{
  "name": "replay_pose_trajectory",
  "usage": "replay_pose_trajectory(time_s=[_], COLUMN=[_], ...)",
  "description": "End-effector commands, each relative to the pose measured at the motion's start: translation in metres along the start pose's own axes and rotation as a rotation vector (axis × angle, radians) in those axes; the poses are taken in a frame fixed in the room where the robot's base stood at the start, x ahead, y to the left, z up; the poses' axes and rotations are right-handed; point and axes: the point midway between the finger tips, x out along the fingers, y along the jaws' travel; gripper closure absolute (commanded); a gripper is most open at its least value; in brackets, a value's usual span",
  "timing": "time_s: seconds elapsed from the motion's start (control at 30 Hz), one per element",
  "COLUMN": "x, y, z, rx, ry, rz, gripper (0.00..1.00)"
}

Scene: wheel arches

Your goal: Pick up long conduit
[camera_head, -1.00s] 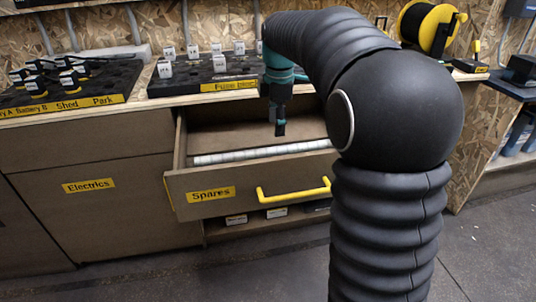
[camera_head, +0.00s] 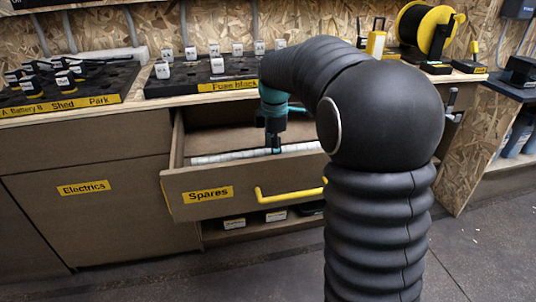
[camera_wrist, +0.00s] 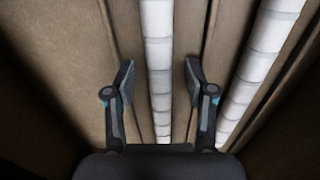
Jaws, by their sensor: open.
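The open Spares drawer (camera_head: 290,178) holds a white, segmented conduit (camera_head: 215,158) lying along its width. In the wrist view two pale segmented conduits run side by side: one (camera_wrist: 158,50) in the middle and another (camera_wrist: 262,50) at the right. I cannot tell which of them is the long one. My gripper (camera_head: 275,147) points down into the drawer. In the wrist view my gripper (camera_wrist: 159,76) is open, its fingers on either side of the middle conduit, with gaps to both sides. The right part of the drawer is hidden behind my arm.
The drawer's yellow handle (camera_head: 290,191) sticks out in front. Above it, the worktop carries a black fuse block (camera_head: 200,81) with white pieces and another black block (camera_head: 65,92) at the left. A yellow reel (camera_head: 433,28) stands at the back right. The floor in front is clear.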

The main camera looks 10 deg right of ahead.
Motion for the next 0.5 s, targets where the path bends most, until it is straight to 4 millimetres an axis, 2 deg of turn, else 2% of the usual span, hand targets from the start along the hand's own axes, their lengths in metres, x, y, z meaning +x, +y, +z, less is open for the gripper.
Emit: replay_pose_trajectory(time_s=[0.07,0.27,0.3,0.5], x=[-0.0005,-0.0006,-0.0006,-0.0008], y=[0.0001,0.0001,0.0001,0.0001], z=[0.0001,0.0001,0.0001,0.0001], rx=[0.000,0.000,0.000,0.000], ry=[0.000,0.000,0.000,0.000], rz=[0.000,0.000,0.000,0.001], gripper=[0.48,0.98,1.00,1.00])
